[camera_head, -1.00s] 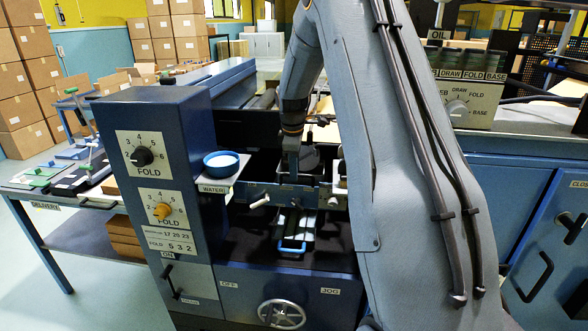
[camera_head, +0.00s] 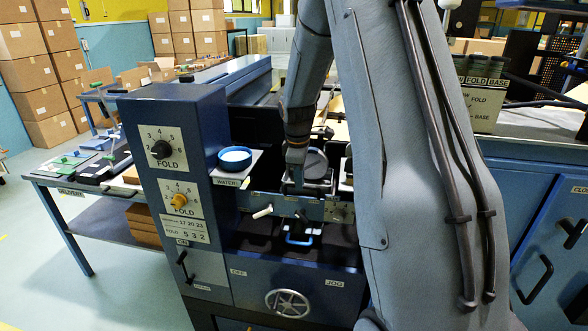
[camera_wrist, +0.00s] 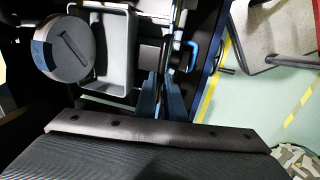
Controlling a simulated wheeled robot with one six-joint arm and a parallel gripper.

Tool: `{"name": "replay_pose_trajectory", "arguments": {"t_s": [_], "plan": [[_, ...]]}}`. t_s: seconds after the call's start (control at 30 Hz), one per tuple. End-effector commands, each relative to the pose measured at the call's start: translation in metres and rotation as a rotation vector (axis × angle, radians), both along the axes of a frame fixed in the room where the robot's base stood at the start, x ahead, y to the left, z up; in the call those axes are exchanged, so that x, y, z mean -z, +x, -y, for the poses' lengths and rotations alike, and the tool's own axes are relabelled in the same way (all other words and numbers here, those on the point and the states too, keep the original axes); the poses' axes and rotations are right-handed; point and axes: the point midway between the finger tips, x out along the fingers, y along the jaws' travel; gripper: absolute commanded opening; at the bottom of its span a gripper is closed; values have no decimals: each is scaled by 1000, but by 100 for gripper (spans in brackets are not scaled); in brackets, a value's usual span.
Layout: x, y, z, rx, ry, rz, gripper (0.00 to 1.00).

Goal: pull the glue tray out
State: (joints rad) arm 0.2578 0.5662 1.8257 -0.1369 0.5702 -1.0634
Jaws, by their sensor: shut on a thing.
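A grey crossbar (camera_head: 318,209) with pale knobs spans the dark bay of the blue machine. My gripper (camera_head: 297,183) is at the middle of this bar and looks shut on it; the contact is partly hidden. In the wrist view the fingers (camera_wrist: 160,98) are close together by the bar. A grey open rectangular tray (camera_wrist: 128,50) and a round grey lidded pot (camera_wrist: 64,48) lie left of the fingers; the pot also shows behind the bar in the head view (camera_head: 315,163). A blue U-shaped handle (camera_head: 300,239) sits low in front. I cannot tell which part is the glue tray.
A blue water bowl (camera_head: 235,157) stands on a ledge left of the bay. The dial panel (camera_head: 181,170) rises beside it. A handwheel (camera_head: 287,303) is below. A delivery table (camera_head: 75,180) stands left, with open floor in front.

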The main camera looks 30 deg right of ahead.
Motion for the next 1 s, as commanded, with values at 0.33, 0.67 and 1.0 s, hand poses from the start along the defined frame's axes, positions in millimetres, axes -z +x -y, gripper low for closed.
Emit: {"name": "replay_pose_trajectory", "arguments": {"t_s": [0.33, 0.67, 1.0], "plan": [[-3, -79, -51, 10, -1, -5, 0], [-1, -108, -74, 12, -2, -3, 0], [-1, -109, -75, 15, -2, -1, 0]]}}
